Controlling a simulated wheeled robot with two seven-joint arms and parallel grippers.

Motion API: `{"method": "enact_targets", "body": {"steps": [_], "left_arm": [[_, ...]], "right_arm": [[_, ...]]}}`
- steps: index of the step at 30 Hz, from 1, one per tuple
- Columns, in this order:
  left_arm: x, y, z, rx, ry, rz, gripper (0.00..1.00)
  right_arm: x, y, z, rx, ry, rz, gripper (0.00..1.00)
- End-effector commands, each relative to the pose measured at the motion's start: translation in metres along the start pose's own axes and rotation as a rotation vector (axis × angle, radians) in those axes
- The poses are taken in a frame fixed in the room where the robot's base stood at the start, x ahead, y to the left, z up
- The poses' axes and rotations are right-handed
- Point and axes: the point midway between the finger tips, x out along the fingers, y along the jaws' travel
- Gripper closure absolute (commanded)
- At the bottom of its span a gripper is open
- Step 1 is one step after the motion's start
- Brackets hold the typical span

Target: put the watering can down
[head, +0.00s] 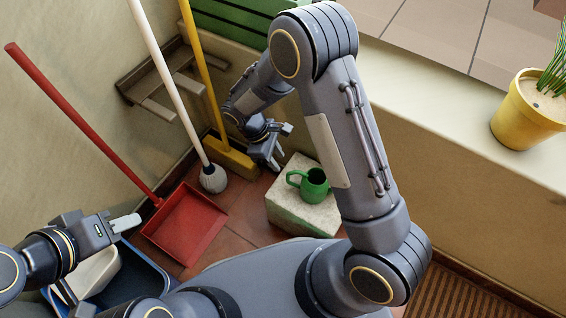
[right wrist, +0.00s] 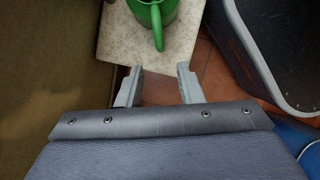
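The green watering can (head: 314,185) stands upright on a pale speckled stone block (head: 290,214) on the tiled floor. My right gripper (head: 281,150) is open and empty, just to the left of and behind the can in the head view. In the right wrist view its two fingers (right wrist: 157,82) are spread with nothing between them. The can (right wrist: 153,12) lies beyond the fingertips there, cut off by the top edge, apart from them. My left gripper (head: 125,222) is at the lower left, away from the can; I cannot tell whether its fingers are apart.
A red dustpan (head: 187,224), a mop (head: 211,178) and a yellow broom (head: 231,158) stand left of the block. A wooden wall shelf (head: 158,80) hangs behind them. A yellow plant pot (head: 524,118) stands on the ledge (head: 430,105) at right. A blue bin (head: 142,270) is at lower left.

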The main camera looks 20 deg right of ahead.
Motion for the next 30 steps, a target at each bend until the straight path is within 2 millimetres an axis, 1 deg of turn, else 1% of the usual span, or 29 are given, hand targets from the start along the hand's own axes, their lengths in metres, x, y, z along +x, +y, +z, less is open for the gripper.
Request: {"method": "enact_targets", "body": {"steps": [1, 3, 6, 11, 14, 17, 20, 22, 24, 26, 27, 30], "left_arm": [[-0.005, 0.002, -0.003, 0.000, 0.000, 0.000, 0.64], [-0.007, 0.003, -0.004, 0.000, 0.000, 0.000, 0.64], [-0.009, 0.004, -0.004, 0.000, 0.000, 0.000, 0.64], [-0.009, 0.004, -0.004, 0.000, 0.000, 0.000, 0.64], [-0.009, 0.004, -0.004, 0.000, 0.000, 0.000, 0.64], [-0.009, 0.004, -0.004, 0.000, 0.000, 0.000, 0.64], [-0.009, 0.004, -0.004, 0.000, 0.000, 0.000, 0.64], [-0.009, 0.004, -0.004, 0.000, 0.000, 0.000, 0.64], [-0.009, 0.004, -0.004, 0.000, 0.000, 0.000, 0.64], [-0.009, 0.004, -0.004, 0.000, 0.000, 0.000, 0.64], [-0.009, 0.004, -0.004, 0.000, 0.000, 0.000, 0.64], [-0.009, 0.004, -0.004, 0.000, 0.000, 0.000, 0.64]], "right_arm": [[-0.011, 0.000, 0.001, -0.001, 0.001, 0.000, 0.67], [-0.019, 0.000, 0.000, -0.002, 0.001, 0.001, 0.67], [-0.025, 0.000, 0.000, -0.001, 0.000, 0.001, 0.67], [-0.028, 0.000, 0.000, 0.001, 0.002, -0.001, 0.67], [-0.037, 0.002, 0.009, 0.035, 0.030, -0.016, 0.67], [-0.059, 0.004, 0.031, 0.124, 0.105, -0.054, 0.67], [-0.087, 0.002, 0.067, 0.256, 0.217, -0.111, 0.67], [-0.106, -0.002, 0.095, 0.357, 0.305, -0.151, 0.67], [-0.122, -0.010, 0.122, 0.456, 0.388, -0.188, 0.67], [-0.134, -0.018, 0.144, 0.537, 0.461, -0.216, 0.67], [-0.140, -0.025, 0.159, 0.591, 0.508, -0.232, 0.67], [-0.153, -0.044, 0.192, 0.723, 0.624, -0.267, 0.67]]}}
